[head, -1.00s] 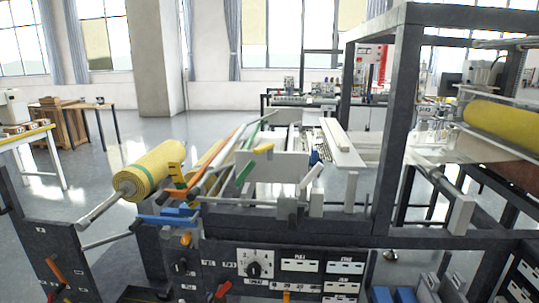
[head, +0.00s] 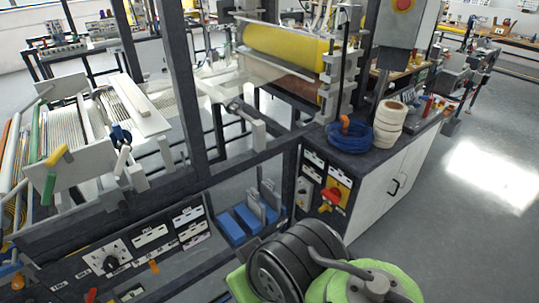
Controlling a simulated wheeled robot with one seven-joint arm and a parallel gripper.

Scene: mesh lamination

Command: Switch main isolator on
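A red rotary handle on a yellow plate (head: 333,196), which looks like the main isolator, is on the dark front panel at the left end of the white cabinet. Its exact setting is too small to read. Green and black parts of my arm show at the bottom, in front of and below this panel. A dark grey piece (head: 350,272) at the arm's end may be my gripper. Its fingers cannot be made out, and nothing is seen touching the switch.
The white cabinet (head: 385,195) carries a blue coil (head: 350,136) and stacked white rolls (head: 391,122). Blue blocks (head: 240,222) stand left of the panel. Open floor (head: 480,220) lies to the right.

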